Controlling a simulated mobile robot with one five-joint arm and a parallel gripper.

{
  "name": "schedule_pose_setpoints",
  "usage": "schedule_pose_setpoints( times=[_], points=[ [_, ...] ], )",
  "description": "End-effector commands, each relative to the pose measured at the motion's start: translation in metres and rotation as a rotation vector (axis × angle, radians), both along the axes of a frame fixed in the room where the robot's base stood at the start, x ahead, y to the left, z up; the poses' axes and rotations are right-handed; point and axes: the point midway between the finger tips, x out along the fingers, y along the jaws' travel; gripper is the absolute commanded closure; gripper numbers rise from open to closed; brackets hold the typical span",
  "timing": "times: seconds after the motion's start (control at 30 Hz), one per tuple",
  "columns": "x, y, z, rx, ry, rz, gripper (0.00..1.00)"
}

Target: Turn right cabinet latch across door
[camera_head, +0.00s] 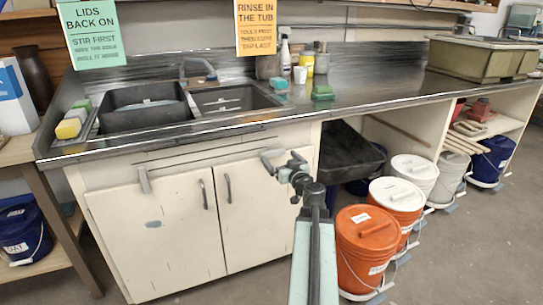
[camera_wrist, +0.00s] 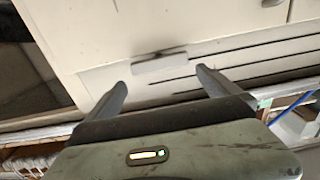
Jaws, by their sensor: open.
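The white cabinet (camera_head: 160,225) under the sink has two doors, both closed, with dark handles. The right cabinet latch (camera_wrist: 159,61) is a grey bar in the wrist view. It lies roughly level on the panel beside the right door's edge, not across the door. My gripper (camera_wrist: 160,82) is open, its two fingers spread on either side of the latch and apart from it in that view. In the head view, my gripper (camera_head: 281,162) is in front of the cabinet's upper right and hides the latch there. The left latch (camera_head: 144,180) hangs down over the left door.
The metal counter (camera_head: 350,95) with a sink runs above the cabinet. An orange bucket (camera_head: 367,240) and white buckets (camera_head: 413,175) stand right of my arm. A black tub (camera_head: 345,150) sits under the counter. The floor before the cabinet is clear.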

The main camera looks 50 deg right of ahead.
Motion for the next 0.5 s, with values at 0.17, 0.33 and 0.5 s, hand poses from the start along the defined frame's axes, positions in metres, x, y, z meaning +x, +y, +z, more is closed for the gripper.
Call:
schedule_pose_setpoints(
  times=[0.17, 0.33, 0.5],
  points=[
    [0.029, -0.013, 0.000, 0.000, 0.001, 0.003, 0.00],
    [0.058, -0.024, 0.000, 0.001, 0.001, 0.004, 0.00],
    [0.067, -0.025, 0.000, 0.001, 0.001, 0.003, 0.00]
  ],
)
